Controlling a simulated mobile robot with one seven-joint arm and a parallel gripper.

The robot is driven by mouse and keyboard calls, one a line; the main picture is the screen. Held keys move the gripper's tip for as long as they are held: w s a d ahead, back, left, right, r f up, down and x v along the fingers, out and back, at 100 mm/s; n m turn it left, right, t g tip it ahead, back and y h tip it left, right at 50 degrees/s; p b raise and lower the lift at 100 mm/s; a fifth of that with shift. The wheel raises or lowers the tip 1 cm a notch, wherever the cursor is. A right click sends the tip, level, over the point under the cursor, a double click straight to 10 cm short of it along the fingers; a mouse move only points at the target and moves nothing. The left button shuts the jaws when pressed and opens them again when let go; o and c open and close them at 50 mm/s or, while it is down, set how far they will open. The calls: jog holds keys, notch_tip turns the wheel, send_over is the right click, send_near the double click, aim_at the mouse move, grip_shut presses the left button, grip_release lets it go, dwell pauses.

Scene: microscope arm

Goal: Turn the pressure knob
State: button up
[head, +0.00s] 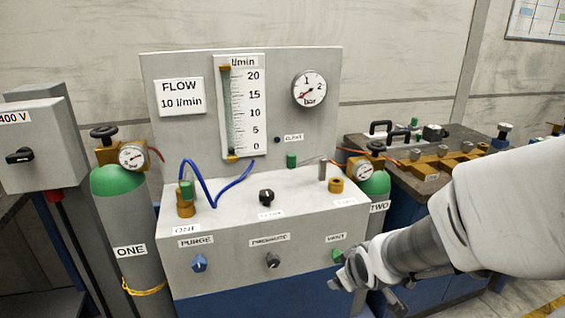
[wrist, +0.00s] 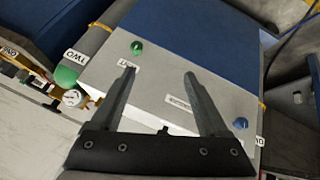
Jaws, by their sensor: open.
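The pressure knob (head: 272,260) is a dark round knob in the middle of the front face of the grey console (head: 225,270), under a blurred label. In the wrist view I cannot make it out; the right-hand finger may cover it, with a label (wrist: 180,104) beside that finger. My gripper (head: 350,287) is to the right of this knob in the head view, in front of the console near the green vent knob (head: 338,255). In the wrist view my gripper (wrist: 159,73) is open and empty, its fingers spread over the front panel. The green knob (wrist: 137,47) lies beyond the left fingertip.
A blue purge knob (head: 199,263) is left on the panel. Gas cylinders one (head: 130,225) and two (head: 376,182) flank the console. A black knob (head: 266,196) and fittings stand on top. A pressure gauge (head: 309,89) is on the back panel.

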jog(key=w+a+f+n+t+y, duration=0.1)
jog(key=w+a+f+n+y, duration=0.15)
jog(key=f, duration=0.25)
jog(key=w+a+f+n+y, duration=0.1)
jog(key=a+f, duration=0.2)
jog(key=f, duration=0.3)
jog(key=m+t+y+b, duration=0.1)
jog(key=m+t+b, duration=0.4)
jog(key=m+t, duration=0.3)
send_near(274, 264)
jog(key=shift+n+t, duration=0.5)
jog(key=shift+n, duration=0.25)
jog(key=b+x, duration=0.1)
jog(key=x, duration=0.2)
jog(key=b+x, duration=0.1)
jog(key=x, duration=0.3)
jog(key=b+x, duration=0.2)
jog(key=x, duration=0.1)
jog(key=shift+w+a+f, duration=0.1)
jog(key=shift+w+f, duration=0.05)
jog(key=shift+f, duration=0.15)
grip_shut()
